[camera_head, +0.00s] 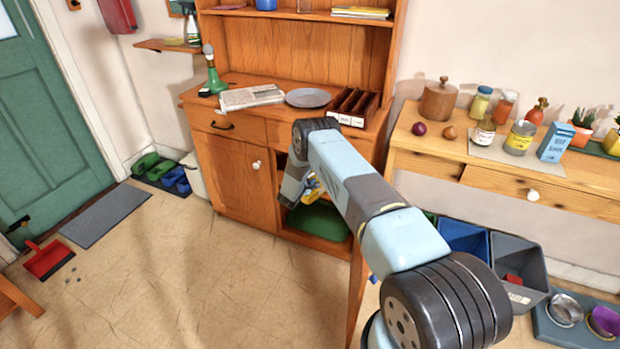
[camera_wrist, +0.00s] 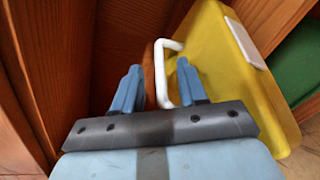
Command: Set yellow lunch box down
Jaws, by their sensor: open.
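The yellow lunch box (camera_wrist: 215,55) has a white handle and a white clasp. In the wrist view it sits at the right, tilted in the picture, inside a wooden compartment. My gripper (camera_wrist: 158,88) is open, with its two blue fingers on either side of the white handle (camera_wrist: 165,70); I cannot tell whether they touch it. In the head view only a small yellow part of the lunch box (camera_head: 313,194) shows beside my arm, in the open lower part of the wooden cabinet (camera_head: 230,172). The fingertips are hidden there by my arm.
A green object (camera_head: 318,221) lies on the cabinet floor near the lunch box. Wooden walls stand close to my gripper on the left. An open cabinet door (camera_head: 356,290) stands beneath my arm. Blue (camera_head: 462,240) and grey bins (camera_head: 518,270) stand to the right.

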